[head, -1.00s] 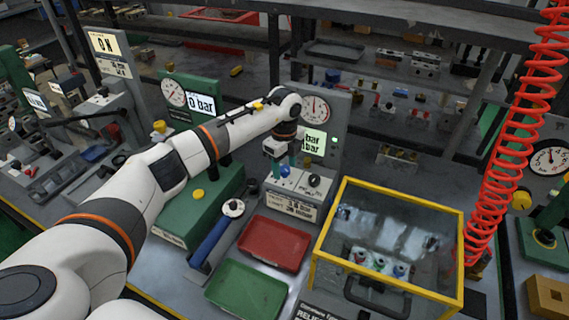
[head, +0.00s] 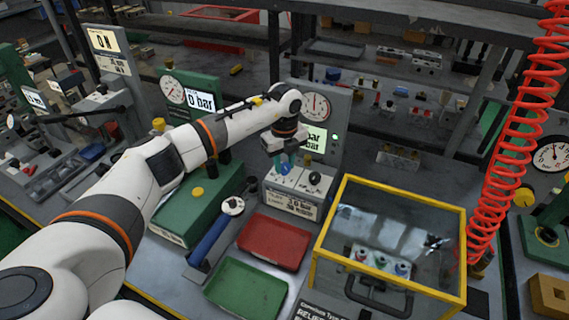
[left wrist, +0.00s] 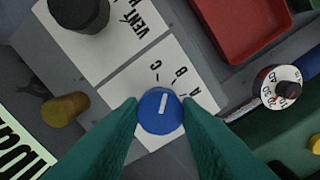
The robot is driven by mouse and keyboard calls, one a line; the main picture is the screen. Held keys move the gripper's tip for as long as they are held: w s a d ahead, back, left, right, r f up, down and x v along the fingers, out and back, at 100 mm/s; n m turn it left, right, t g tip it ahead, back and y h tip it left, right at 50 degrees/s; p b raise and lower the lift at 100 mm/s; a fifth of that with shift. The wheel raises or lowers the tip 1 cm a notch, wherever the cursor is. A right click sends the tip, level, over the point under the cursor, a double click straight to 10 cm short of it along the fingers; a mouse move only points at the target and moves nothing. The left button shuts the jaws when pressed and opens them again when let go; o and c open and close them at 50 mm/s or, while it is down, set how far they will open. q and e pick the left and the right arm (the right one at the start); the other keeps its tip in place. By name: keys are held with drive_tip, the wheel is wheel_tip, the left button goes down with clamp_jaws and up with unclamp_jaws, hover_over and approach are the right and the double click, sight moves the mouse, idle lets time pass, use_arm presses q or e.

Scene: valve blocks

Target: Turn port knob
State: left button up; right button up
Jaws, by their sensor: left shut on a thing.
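The port knob (left wrist: 160,112) is a round blue knob with a white pointer line, on a white plate lettered A, B and C. In the left wrist view its line points up and slightly right, roughly towards the C and B side. My left gripper (left wrist: 160,108) is shut on the knob, with a teal finger on each side of it. In the head view the left gripper (head: 284,163) reaches down onto the grey valve block (head: 290,201), and its fingers partly hide the knob. My right gripper is not in view.
A black knob (left wrist: 80,10) marked VENT and a brass-coloured knob (left wrist: 66,109) sit close to the gripper. A red tray (head: 273,242), a green tray (head: 246,290) and a yellow-framed clear box (head: 390,215) stand in front. A red coiled hose (head: 515,150) hangs at right.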

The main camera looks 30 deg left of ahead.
sight(284, 166)
use_arm(q)
drive_tip(key=m+b, duration=0.1)
drive_tip(key=m, duration=0.4)
drive_tip(key=shift+m+b, duration=0.3)
drive_tip(key=shift+b, duration=0.05)
drive_tip(key=m+b, duration=0.1)
drive_tip(key=m, duration=0.3)
drive_tip(key=shift+m, duration=0.3)
drive_tip(key=m+b, duration=0.1)
drive_tip(key=m, duration=0.4)
drive_tip(key=shift+b, duration=0.35)
drive_tip(key=m+b, duration=0.1)
drive_tip(key=m, duration=0.4)
drive_tip(key=shift+r, duration=0.1)
drive_tip(key=o, duration=1)
wheel_tip(284, 166, up, 12)
drive_tip(key=shift+b, duration=0.8)
